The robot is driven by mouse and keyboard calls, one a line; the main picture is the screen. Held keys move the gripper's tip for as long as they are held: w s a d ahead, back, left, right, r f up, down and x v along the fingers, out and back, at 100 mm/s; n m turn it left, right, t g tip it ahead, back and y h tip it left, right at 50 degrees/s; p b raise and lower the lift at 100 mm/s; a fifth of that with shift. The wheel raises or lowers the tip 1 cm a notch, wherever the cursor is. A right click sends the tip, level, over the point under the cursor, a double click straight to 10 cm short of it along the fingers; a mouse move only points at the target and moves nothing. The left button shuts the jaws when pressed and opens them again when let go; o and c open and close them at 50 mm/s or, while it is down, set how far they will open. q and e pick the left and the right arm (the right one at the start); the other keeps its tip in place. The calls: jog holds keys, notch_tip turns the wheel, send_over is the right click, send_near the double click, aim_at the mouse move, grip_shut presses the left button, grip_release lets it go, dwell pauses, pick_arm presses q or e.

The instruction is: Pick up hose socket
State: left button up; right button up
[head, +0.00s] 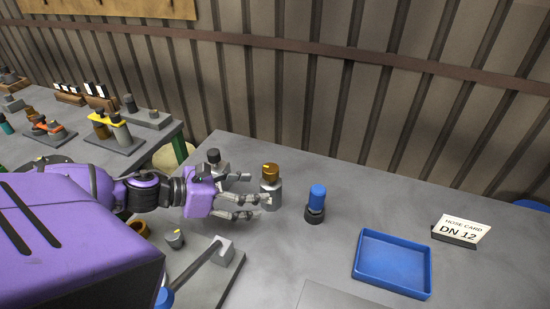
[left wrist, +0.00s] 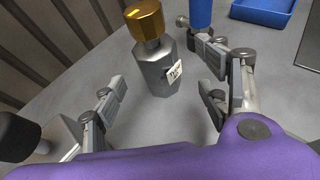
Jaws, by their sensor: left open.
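A grey metal fitting with a brass-coloured top (head: 270,191) stands upright on the table. In the left wrist view the fitting (left wrist: 158,66) shows a small white label, too small to read surely. My left gripper (head: 250,197) is open and low over the table, reaching toward it from the left. In the left wrist view its fingers (left wrist: 162,92) lie on either side of the fitting, with visible gaps. A blue-topped part with a black base (head: 316,203) stands upright to the right. I cannot tell by name which part is the hose socket. My right gripper is not in view.
A blue tray (head: 393,262) lies empty at the right, beside a card reading "HOSE CARD DN 12" (head: 461,230). A black-topped part (head: 213,157) stands behind my left gripper. A plate with a lever (head: 222,250) is in front.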

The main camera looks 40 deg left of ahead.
aim_at(271, 188)
pick_arm(q)
jog(key=shift+x, duration=0.8)
jog(key=shift+r+b+x, duration=0.15)
jog(key=shift+b+x, duration=0.1)
jog(key=shift+x, duration=1)
jog(key=shift+r+b+x, duration=0.1)
jog(key=shift+b+x, duration=0.1)
jog(key=shift+x, duration=1)
jog(key=shift+w+a, duration=0.15)
jog(key=shift+w, duration=0.05)
jog(key=shift+r, duration=0.1)
grip_shut()
